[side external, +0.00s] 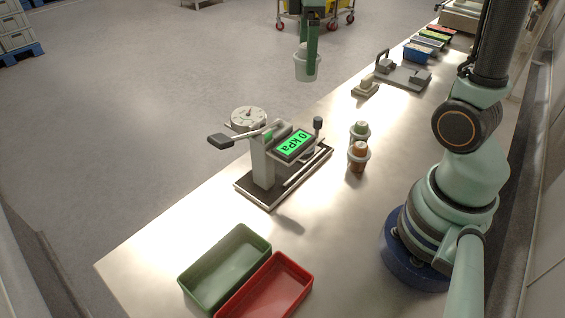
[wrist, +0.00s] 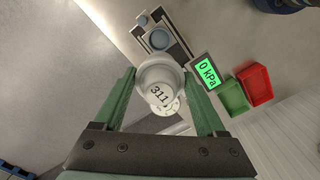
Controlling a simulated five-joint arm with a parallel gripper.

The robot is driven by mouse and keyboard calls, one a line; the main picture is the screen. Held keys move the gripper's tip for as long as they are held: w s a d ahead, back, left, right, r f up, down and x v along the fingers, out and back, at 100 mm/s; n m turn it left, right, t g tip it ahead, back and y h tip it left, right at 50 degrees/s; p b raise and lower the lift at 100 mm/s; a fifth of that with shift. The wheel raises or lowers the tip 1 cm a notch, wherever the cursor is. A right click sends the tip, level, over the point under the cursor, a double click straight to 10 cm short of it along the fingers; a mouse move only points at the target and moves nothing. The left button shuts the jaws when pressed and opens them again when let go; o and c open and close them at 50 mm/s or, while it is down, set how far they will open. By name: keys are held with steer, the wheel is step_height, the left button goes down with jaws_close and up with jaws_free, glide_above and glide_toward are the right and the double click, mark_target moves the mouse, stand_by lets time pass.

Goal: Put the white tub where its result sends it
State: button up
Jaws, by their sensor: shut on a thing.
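The white tub (side external: 306,67) hangs in my gripper (side external: 311,48), above and beyond the far left edge of the bench in the side view. In the wrist view the tub (wrist: 158,72) sits between both fingers of my gripper (wrist: 160,98), with "311" on its face. The tester (side external: 264,165) stands on the bench, apart from the tub. Its green display (side external: 294,144) reads "0 kPa" and also shows in the wrist view (wrist: 207,72). A green tray (side external: 226,268) and a red tray (side external: 268,290) stand side by side at the near end, both empty.
Two cups, one green-topped (side external: 359,131) and one brown (side external: 358,157), stand right of the tester. A grey fixture (side external: 403,76) and a small block (side external: 365,89) lie farther back. A blue bin (side external: 417,53) stands beyond. The bench between tester and trays is clear.

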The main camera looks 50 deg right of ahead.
steer(key=o, duration=0.9)
jaws_close()
steer(key=shift+r, duration=0.1)
steer(key=shift+r, duration=0.4)
step_height(320, 180, up, 4)
steer(key=shift+r, duration=0.15)
steer(key=a+n, duration=0.4)
steer(key=a, duration=0.7)
steer(key=n, duration=1.4)
glide_above(266, 304)
step_height(266, 304, down, 27)
steer(key=shift+r, duration=0.1)
